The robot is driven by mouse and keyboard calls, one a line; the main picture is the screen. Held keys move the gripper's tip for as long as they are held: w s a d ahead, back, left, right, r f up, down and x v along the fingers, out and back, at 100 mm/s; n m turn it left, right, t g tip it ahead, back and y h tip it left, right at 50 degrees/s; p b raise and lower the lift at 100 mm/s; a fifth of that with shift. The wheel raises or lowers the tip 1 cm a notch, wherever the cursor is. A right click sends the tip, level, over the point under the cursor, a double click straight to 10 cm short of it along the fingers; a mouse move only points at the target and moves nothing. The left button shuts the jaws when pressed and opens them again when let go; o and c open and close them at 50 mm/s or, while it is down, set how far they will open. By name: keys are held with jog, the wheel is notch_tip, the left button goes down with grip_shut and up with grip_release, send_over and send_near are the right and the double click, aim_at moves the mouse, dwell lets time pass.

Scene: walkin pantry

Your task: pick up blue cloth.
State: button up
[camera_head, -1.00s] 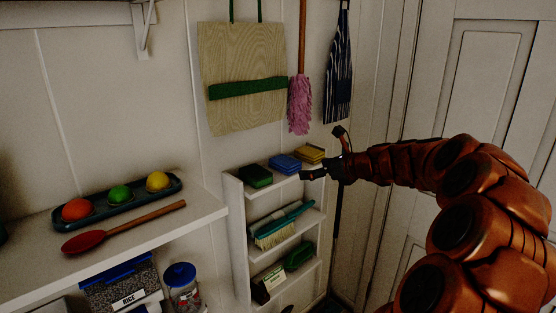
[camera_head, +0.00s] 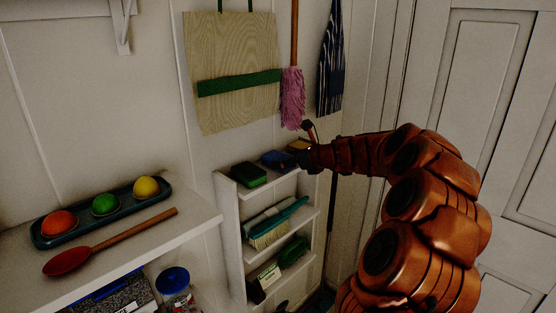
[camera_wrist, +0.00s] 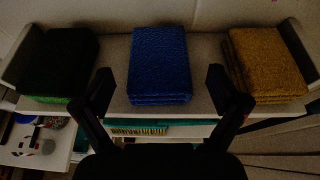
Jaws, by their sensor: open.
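In the head view the blue cloth (camera_head: 276,158) is partly hidden by my gripper (camera_head: 305,142). In the wrist view my gripper (camera_wrist: 162,98) is open, with one finger to each side of the blue cloth's near end. The fingers hold nothing, and I see no contact with the cloth.
A brush (camera_head: 270,228) lies on the shelf below.

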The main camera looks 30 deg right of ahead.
jog(key=shift+w+a+f, duration=0.2)
jog(key=shift+w+f, duration=0.1)
jog(key=shift+w, duration=0.35)
jog(key=c, duration=1.2)
